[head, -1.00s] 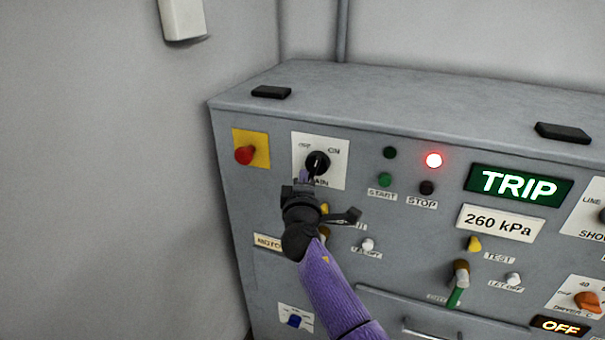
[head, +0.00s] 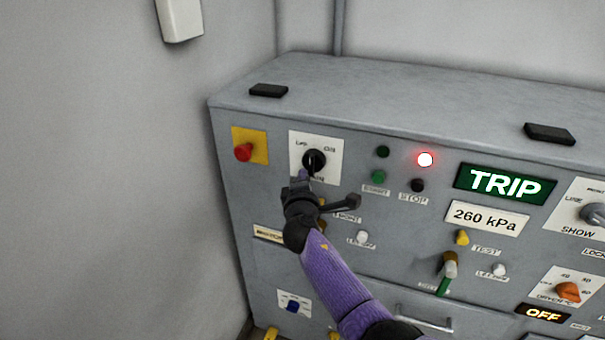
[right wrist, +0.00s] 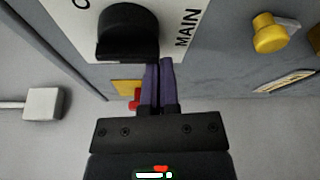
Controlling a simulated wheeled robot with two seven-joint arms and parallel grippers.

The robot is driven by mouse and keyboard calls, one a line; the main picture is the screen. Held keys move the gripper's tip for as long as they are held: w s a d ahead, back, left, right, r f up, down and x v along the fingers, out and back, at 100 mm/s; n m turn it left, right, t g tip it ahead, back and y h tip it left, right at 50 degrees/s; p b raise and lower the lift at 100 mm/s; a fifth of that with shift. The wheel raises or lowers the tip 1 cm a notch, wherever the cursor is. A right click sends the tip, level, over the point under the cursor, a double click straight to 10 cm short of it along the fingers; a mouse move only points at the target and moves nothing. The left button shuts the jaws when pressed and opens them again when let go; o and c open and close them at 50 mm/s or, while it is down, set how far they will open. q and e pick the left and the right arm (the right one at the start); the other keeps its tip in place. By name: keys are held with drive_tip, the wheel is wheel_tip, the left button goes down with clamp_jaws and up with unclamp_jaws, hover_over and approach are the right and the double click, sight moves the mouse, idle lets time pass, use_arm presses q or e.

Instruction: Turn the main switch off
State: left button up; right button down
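The main switch (head: 314,161) is a black rotary knob on a white plate marked OFF and ON, at the upper left of the grey cabinet front. It also shows large at the top of the right wrist view (right wrist: 128,32), beside the word MAIN. My right gripper (head: 303,176) is just below the knob in the head view. In the right wrist view its two purple fingers (right wrist: 159,84) are together with nothing seen between them, their tips close to the knob's edge. Whether they touch it I cannot tell. My left gripper is not in view.
A red button on a yellow plate (head: 244,151) is left of the switch. Start (head: 378,177) and stop (head: 418,185) buttons and a lit red lamp (head: 425,160) are to the right. A green display (head: 504,185) reads TRIP. A wall stands close on the left.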

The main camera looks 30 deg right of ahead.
drive_tip(key=shift+s+d+n+g+p, duration=0.2)
drive_tip(key=shift+n+g+p, duration=0.15)
drive_tip(key=shift+n+p, duration=0.6)
drive_tip(key=shift+s+d+n+g+p, duration=0.15)
drive_tip(key=shift+n+g+p, duration=0.2)
drive_tip(key=shift+n+p, duration=0.55)
drive_tip(key=shift+p, duration=0.45)
drive_tip(key=shift+s+d+n+g+p, duration=0.15)
drive_tip(key=shift+n+g+p, duration=0.15)
drive_tip(key=shift+n, duration=0.05)
drive_tip(key=shift+s, duration=0.1)
idle(0.7)
idle(0.4)
idle(0.3)
